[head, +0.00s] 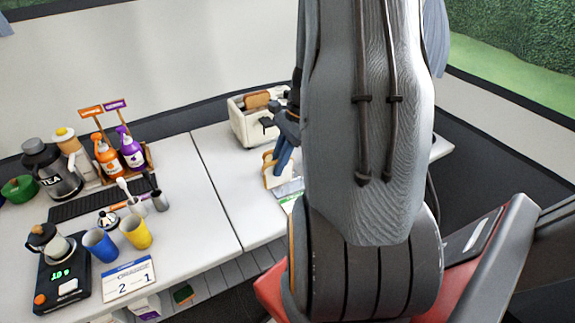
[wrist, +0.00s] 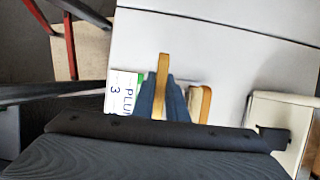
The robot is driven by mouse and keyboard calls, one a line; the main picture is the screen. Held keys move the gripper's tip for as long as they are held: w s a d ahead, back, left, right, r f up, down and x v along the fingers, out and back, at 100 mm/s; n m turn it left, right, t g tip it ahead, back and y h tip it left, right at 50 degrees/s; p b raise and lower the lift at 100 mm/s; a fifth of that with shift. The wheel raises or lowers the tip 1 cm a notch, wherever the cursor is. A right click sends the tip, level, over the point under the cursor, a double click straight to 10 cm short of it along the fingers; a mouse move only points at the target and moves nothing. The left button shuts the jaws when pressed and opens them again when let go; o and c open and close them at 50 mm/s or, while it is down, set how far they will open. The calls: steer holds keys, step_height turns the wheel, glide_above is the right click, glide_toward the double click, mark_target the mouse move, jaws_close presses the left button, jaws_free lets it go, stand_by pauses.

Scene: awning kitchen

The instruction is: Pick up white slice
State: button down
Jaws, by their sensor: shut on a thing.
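In the wrist view, my gripper (wrist: 162,98) has blue fingers closed on either side of a slice (wrist: 163,62), of which only a tan crust edge shows. A second pale piece with a brown crust (wrist: 205,102) is just right of the fingers, partly hidden by my wrist. In the head view, my gripper (head: 284,154) is beside a white slice with brown crust (head: 272,178), above the right-hand table. I cannot tell whether this is the held slice, and its contact with the table is unclear.
A white toaster (head: 243,125) with a brown slice (head: 257,99) in it stands behind the gripper. A printed card (wrist: 121,92) lies left of the fingers. The left table (head: 190,225) holds cups, bottles, a kettle and a scale. The white table (head: 222,180) is clear left of the gripper.

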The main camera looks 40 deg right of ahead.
steer(key=w+a+b, duration=0.3)
steer(key=a, duration=1)
steer(key=shift+a, duration=0.3)
